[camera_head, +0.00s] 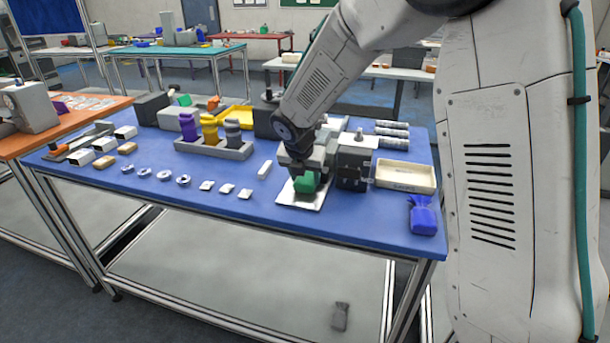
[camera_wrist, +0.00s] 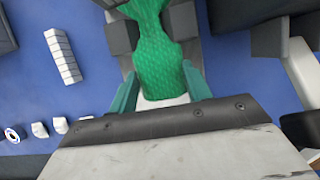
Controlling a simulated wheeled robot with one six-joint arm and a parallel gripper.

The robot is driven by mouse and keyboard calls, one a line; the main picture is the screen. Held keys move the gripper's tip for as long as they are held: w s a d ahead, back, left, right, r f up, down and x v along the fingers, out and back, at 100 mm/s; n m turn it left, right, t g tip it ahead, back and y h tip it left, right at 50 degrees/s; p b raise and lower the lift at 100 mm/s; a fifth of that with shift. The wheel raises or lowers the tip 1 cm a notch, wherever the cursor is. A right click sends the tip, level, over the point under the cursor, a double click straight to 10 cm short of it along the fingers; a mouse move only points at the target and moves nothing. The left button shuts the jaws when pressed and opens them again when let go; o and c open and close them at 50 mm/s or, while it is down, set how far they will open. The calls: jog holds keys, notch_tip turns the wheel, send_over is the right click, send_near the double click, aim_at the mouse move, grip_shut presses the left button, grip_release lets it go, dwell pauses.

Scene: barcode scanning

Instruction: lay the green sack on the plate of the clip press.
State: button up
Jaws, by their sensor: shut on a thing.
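The green sack (camera_head: 306,184) is between the jaws of my gripper (camera_head: 304,172), low over the pale metal plate (camera_head: 290,198) of the clip press (camera_head: 353,168). I cannot tell whether the sack touches the plate. The gripper hides part of the press and the sack's top in the head view.
A blue sack (camera_head: 422,216) lies at the table's right front corner, by a cream tray (camera_head: 405,175). Left of the plate are a white block (camera_head: 265,169) and several small parts. A grey rack (camera_head: 213,148) holds purple, yellow and grey sacks.

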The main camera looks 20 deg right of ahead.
jog(key=o, duration=1.2)
jog(key=shift+f, duration=0.1)
jog(key=shift+c, duration=0.2)
jog(key=v, duration=1.1)
jog(key=s+d+r+m, duration=0.3)
jog(key=s+r+m, duration=0.2)
jog(key=s+m, duration=0.25)
jog(key=s+d+m+g+y, duration=0.2)
jog(key=s+m, duration=1.9)
jog(key=s, duration=0.6)
jog(key=shift+s+d+f+y, duration=0.15)
jog(key=shift+d+f+y, duration=0.15)
jog(key=shift+f, duration=0.15)
